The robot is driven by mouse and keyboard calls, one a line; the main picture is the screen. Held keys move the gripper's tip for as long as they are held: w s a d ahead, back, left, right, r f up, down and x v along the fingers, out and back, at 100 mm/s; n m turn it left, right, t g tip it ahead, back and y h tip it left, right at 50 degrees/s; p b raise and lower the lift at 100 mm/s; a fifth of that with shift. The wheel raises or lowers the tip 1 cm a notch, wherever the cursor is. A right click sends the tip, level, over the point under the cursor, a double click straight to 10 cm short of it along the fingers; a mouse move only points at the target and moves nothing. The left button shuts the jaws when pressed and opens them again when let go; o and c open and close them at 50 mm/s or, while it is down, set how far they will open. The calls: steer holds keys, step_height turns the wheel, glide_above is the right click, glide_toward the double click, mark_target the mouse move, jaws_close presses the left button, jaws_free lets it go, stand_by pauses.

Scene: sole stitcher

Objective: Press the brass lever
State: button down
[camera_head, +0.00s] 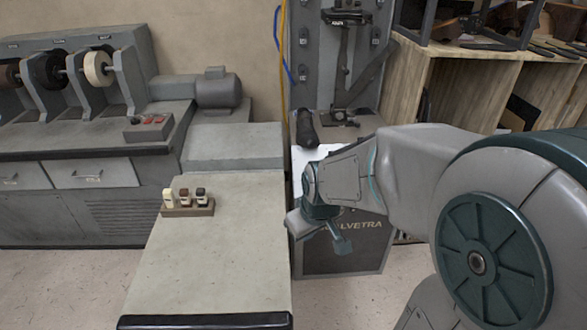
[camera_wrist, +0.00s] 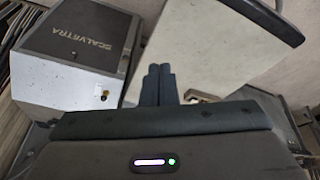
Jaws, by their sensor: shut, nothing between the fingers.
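The grey stitcher body, lettered "SCALVETRA" in the wrist view (camera_wrist: 75,55), stands left of my gripper there. A small brass-coloured piece (camera_wrist: 105,95) shows low on its face; it is too small to tell whether this is the lever. No brass lever can be made out in the head view, where my arm covers part of the stitcher (camera_head: 340,262). My gripper (camera_head: 343,246) hangs in front of the lettered panel, with its dark fingers together and empty. In the wrist view the fingertips (camera_wrist: 159,70) are apart from the brass-coloured piece, to its right.
A grey worktop (camera_head: 215,265) with a dark front edge lies left of the stitcher. A small rack (camera_head: 188,211) with several bottles stands on it. A grinding machine (camera_head: 75,80) is at the back left. Wooden shelving (camera_head: 455,85) stands at the back right.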

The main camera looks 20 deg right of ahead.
steer(key=w+d+f+n+t+h+b, duration=0.1)
steer(key=w+d+f+n+h, duration=0.1)
steer(key=w+d+f+n, duration=0.35)
steer(key=w+d+f+n+t+h+b, duration=0.1)
steer(key=w+d+f+n+t+h, duration=0.15)
steer(key=w+f, duration=0.5)
steer(key=w+d+f+n+t+h+b, duration=0.1)
steer(key=w+d+f+n, duration=0.3)
steer(key=f, duration=0.3)
steer(key=w+a+f+n+t+b, duration=0.2)
steer(key=w+n+t, duration=0.4)
steer(key=w+n, duration=0.4)
steer(key=n, duration=0.5)
steer(key=shift+a+n, duration=0.3)
steer(key=shift+w, duration=0.1)
steer(key=w+d+p, duration=0.1)
steer(key=w+d, duration=0.3)
steer(key=w, duration=0.8)
steer(key=shift+d, duration=0.35)
